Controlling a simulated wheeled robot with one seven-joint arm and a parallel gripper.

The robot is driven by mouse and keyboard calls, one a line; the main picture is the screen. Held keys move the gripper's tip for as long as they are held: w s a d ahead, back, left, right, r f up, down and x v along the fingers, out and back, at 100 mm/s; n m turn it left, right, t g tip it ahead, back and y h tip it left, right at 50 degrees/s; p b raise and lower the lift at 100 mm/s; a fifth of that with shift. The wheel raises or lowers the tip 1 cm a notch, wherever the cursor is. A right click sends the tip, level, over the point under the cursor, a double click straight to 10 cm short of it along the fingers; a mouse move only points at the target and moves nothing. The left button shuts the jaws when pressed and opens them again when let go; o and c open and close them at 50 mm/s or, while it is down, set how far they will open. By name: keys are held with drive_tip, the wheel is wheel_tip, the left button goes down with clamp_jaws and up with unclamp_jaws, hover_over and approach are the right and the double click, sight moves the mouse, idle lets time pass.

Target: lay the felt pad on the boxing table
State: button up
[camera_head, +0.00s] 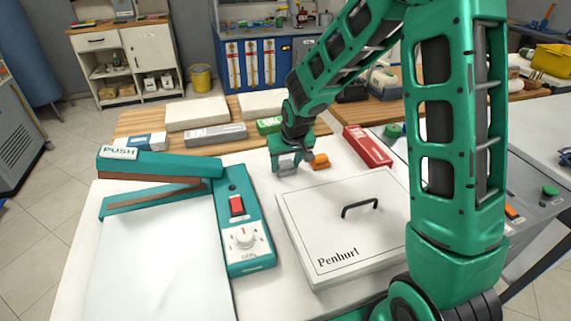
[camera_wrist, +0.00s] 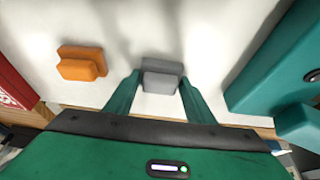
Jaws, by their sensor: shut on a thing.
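My gripper (camera_head: 289,168) is low over the white table (camera_head: 328,172), beyond the white box. In the wrist view, its two green fingers (camera_wrist: 160,80) are on either side of a small grey block-like piece (camera_wrist: 162,66), which looks like the felt pad with a raised grip. The fingers are shut on it. The pad is close to the white surface; I cannot tell whether it touches. In the head view the pad is mostly hidden by the fingers. An orange block-like piece (camera_head: 320,161) lies just right of my gripper; it also shows in the wrist view (camera_wrist: 80,64).
A white lidded box (camera_head: 310,225) with a black handle stands nearer. A teal sealer (camera_head: 240,215) with a raised arm is at left. A red box (camera_head: 367,147) lies to the right, a green box (camera_head: 268,125) behind.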

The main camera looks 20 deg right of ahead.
drive_tip(key=o, duration=1)
drive_tip(key=shift+f, duration=0.1)
drive_tip(key=v, duration=1.2)
drive_tip(key=s+d+r+m+g+h, duration=0.1)
drive_tip(key=s+d+r+m+g, duration=0.15)
drive_tip(key=s+d, duration=1.05)
drive_tip(key=s+d+m, duration=0.1)
drive_tip(key=s, duration=0.6)
drive_tip(key=s+d+m+g, duration=0.1)
drive_tip(key=s+d, duration=0.1)
drive_tip(key=s, duration=0.5)
drive_tip(key=s+d+m+g+y, duration=0.1)
drive_tip(key=s+m, duration=0.1)
drive_tip(key=s, duration=0.4)
drive_tip(key=shift+s+d+r, duration=0.1)
drive_tip(key=shift+s+d, duration=0.15)
drive_tip(key=shift+s, duration=0.15)
